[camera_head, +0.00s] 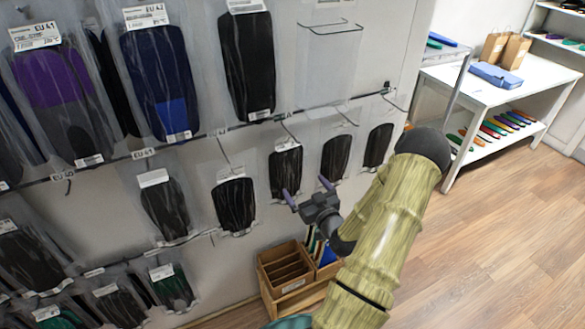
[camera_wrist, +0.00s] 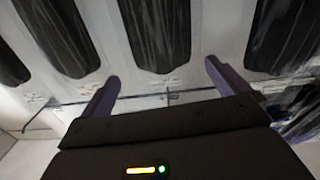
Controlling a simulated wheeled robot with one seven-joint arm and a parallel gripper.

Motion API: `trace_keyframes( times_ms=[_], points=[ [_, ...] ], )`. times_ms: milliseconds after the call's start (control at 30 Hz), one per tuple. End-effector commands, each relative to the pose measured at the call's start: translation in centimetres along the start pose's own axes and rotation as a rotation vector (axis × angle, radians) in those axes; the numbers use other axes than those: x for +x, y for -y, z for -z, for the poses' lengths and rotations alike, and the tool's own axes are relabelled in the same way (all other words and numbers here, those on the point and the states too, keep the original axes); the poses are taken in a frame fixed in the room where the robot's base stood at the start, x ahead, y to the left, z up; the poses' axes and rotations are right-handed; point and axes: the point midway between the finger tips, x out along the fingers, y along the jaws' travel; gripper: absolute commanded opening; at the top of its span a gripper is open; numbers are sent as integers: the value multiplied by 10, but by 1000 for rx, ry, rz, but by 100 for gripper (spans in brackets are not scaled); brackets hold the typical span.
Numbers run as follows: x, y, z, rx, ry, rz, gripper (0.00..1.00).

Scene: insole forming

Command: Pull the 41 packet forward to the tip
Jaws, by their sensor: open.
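A packet headed EU 41 (camera_head: 50,95), with a purple and grey insole in clear plastic, hangs at the upper left of the wall in the head view. A small rail tag (camera_head: 143,154) also seems to read EU41, with a dark packet (camera_head: 165,207) hanging below it. My gripper (camera_head: 306,190) is open and empty, well to the right of both, in front of the lower row of black packets. In the wrist view its two fingers (camera_wrist: 163,75) stand apart below a black packet (camera_wrist: 155,35), with a thin metal rod between them. I cannot tell which size that packet is.
A blue packet headed EU 42 (camera_head: 160,80) hangs beside the purple one. Metal hooks and a rail (camera_head: 230,128) cross the wall. A wooden box (camera_head: 287,272) stands below my gripper. A white table (camera_head: 500,85) is at the right, with open floor before it.

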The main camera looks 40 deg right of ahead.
Motion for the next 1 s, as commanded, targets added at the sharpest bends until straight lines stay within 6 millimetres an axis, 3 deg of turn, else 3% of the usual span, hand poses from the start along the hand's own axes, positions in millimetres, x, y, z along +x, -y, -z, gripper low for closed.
trace_keyframes(
  times_ms=[400,600,1000],
  points=[
    [68,0,2,0,-2,0,100],
    [93,-1,1,0,0,-3,100],
    [100,-2,0,1,0,-4,98]
  ],
)
